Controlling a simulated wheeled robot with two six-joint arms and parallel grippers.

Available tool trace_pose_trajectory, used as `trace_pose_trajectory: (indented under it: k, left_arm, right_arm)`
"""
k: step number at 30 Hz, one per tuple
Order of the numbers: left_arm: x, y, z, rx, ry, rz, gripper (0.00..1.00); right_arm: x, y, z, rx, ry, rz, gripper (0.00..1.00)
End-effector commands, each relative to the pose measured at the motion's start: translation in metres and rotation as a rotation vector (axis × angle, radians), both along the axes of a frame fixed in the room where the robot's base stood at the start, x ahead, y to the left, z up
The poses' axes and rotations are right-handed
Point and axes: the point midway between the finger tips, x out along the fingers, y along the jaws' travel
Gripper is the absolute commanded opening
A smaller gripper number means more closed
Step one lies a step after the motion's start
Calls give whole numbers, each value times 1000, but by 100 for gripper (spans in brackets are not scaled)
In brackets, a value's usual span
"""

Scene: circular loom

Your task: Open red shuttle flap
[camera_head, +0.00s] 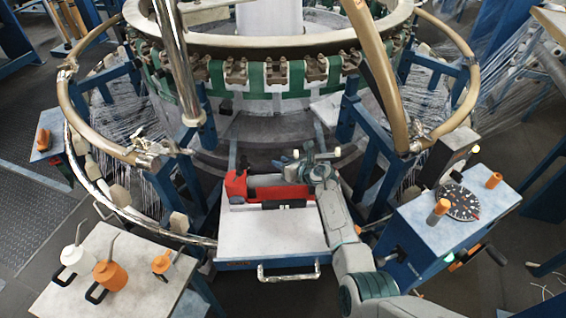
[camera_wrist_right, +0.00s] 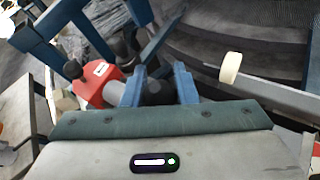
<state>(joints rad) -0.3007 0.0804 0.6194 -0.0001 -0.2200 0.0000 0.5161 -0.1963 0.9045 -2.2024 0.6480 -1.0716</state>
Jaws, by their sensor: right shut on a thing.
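The red shuttle (camera_head: 238,187) lies across the back of the white-topped stand in front of the loom. Its body is red with a dark block on its front side. My right gripper (camera_head: 285,161) is at the shuttle's far side, with my arm covering its right end. In the right wrist view the red shuttle (camera_wrist_right: 98,82) shows at left, with a pale cylinder beside it. The blue fingers of my right gripper (camera_wrist_right: 159,88) are closed around a dark rounded part by the shuttle. I cannot make out the flap's outline or angle. My left gripper is out of view.
The white stand (camera_head: 270,236) has a front handle (camera_head: 289,273). Blue loom posts (camera_head: 366,150) and a curved tube rail rise around it. Oil cans (camera_head: 110,274) stand on a table at lower left. A control box with a dial (camera_head: 457,202) is at right.

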Motion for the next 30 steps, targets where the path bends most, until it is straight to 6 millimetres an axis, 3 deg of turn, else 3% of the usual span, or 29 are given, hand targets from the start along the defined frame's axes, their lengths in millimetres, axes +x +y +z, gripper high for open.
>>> trace_pose_trajectory:
  k: [8, 14, 30]
  left_arm:
    - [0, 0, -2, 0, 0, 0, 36]
    - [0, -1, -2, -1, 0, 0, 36]
    - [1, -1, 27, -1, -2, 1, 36]
  right_arm:
    - [0, -2, 3, 35, 3, -1, 0]
    - [1, -5, 19, 130, 8, 1, 0]
    - [3, -29, 64, 125, 6, 1, 0]
